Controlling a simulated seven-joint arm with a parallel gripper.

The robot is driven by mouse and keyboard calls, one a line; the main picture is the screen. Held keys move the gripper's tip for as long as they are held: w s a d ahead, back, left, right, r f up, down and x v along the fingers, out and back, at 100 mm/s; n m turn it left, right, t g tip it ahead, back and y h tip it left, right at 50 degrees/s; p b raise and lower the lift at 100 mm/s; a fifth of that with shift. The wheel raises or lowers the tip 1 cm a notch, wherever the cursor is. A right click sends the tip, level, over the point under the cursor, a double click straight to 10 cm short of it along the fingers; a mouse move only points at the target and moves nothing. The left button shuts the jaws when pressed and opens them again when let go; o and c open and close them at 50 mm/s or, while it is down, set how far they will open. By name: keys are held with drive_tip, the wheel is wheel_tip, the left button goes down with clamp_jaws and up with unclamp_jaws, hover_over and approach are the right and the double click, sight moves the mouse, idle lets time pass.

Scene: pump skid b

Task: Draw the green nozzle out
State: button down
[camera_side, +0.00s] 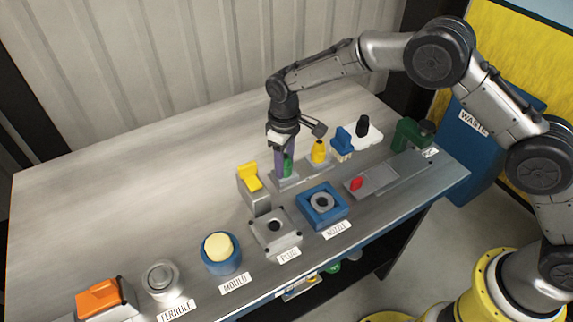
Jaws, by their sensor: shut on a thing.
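The green nozzle (288,166) stands upright at the middle of the bench, over a small grey holder (287,183). My gripper (284,160) points straight down at it and is shut on it. A purple upright part covers the nozzle's left side, so only a strip of green shows. The nozzle's lower end meets the holder; I cannot tell how deep it sits. A label reading NOZZLE (338,230) is on the bench's front edge, by a blue square block with a grey ring (322,203).
Close right of my gripper stand a yellow nozzle-like piece (319,152) and a blue piece (342,142). A grey fixture with a yellow top (250,178) stands close on the left. A green clamp (411,135) is further right. The bench's back left (130,190) is clear.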

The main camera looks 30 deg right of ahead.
sight(285, 156)
drive_tip(key=shift+r, duration=0.75)
idle(0.6)
drive_tip(key=shift+r, duration=1)
